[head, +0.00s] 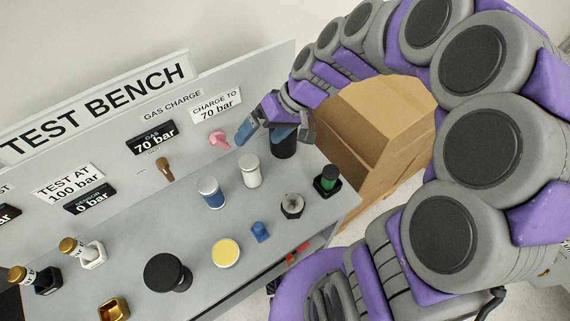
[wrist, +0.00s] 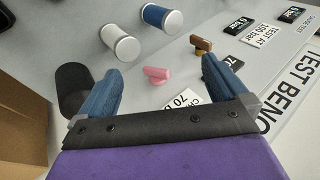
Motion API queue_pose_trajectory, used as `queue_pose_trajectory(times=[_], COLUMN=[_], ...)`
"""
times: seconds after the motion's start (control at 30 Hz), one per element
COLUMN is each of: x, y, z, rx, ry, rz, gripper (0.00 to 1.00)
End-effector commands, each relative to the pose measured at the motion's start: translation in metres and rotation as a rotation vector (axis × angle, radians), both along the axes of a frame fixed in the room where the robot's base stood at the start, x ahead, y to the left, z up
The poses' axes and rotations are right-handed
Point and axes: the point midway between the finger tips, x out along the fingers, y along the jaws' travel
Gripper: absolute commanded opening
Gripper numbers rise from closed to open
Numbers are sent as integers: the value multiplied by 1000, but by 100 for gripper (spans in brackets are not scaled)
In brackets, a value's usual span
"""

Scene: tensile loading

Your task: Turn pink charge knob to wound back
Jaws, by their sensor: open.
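The pink charge knob (head: 219,140) is on the bench's upright back panel, below the "CHARGE TO 70 bar" sign (head: 216,106). It also shows in the wrist view (wrist: 156,75), with its bar seen between the two fingers but farther off. My gripper (head: 262,133) is just to the right of the knob in the head view. In the wrist view my gripper (wrist: 165,85) has its blue fingers wide apart with nothing between them at the tips. The fingers are apart from the knob.
A brown knob (head: 165,169) is on the panel to the left, near the "GAS 70 bar" display (head: 151,137). A white cylinder (head: 249,171), a blue cylinder (head: 210,192) and a black cylinder (head: 284,145) stand on the bench close by. A cardboard box (head: 375,125) is behind my arm.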

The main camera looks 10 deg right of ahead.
Motion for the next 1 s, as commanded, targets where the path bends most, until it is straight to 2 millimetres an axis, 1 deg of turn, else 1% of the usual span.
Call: queue_pose_trajectory(times=[0.03,0.2,0.5,0.7,1.0], x=[-9,-37,-80,-96,-99], y=[-2,-9,-26,-34,-36], z=[3,8,13,13,13], rx=[-20,-85,-201,-244,-255], ry=[4,34,77,96,101], rz=[5,8,-8,-20,-24], gripper=[100,100,100,100,100])
